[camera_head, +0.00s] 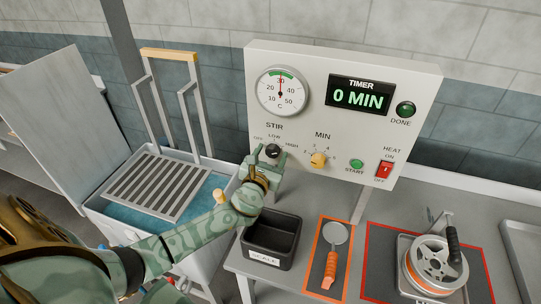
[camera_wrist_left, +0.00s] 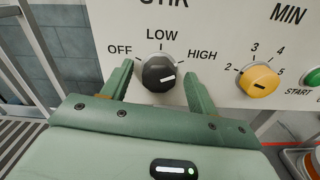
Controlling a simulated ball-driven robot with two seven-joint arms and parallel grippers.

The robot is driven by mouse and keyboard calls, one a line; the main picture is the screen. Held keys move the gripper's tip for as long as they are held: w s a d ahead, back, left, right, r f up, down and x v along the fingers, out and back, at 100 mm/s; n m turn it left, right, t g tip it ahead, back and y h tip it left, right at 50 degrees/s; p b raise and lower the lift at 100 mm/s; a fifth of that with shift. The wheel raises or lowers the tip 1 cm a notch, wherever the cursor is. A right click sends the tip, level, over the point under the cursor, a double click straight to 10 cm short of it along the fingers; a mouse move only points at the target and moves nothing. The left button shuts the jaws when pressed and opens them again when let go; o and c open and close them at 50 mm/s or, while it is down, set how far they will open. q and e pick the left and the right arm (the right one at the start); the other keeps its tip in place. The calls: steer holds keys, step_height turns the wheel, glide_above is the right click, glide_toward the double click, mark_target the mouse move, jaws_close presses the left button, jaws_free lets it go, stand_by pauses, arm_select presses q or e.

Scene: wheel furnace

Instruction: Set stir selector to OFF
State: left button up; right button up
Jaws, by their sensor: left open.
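The black stir selector knob (camera_wrist_left: 158,72) sits on the pale control panel under the labels OFF, LOW and HIGH. Its white pointer line lies to the right, on the HIGH side. It also shows in the head view (camera_head: 273,150). My left gripper (camera_wrist_left: 157,84) is open, with one green finger on each side of the knob. I cannot tell whether either finger touches it. In the head view my left gripper (camera_head: 267,160) is at the panel's lower left and partly overlaps the knob area. My right gripper is not in view.
The yellow MIN knob (camera_head: 318,159), green start button (camera_head: 357,164) and red heat switch (camera_head: 384,170) are to the right on the panel. A water basin (camera_head: 125,215) is at left.

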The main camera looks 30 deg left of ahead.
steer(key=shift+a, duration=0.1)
arm_select(q)
steer(key=shift+c, duration=1.2)
steer(key=c, duration=0.7)
steer(key=shift+c, duration=0.2)
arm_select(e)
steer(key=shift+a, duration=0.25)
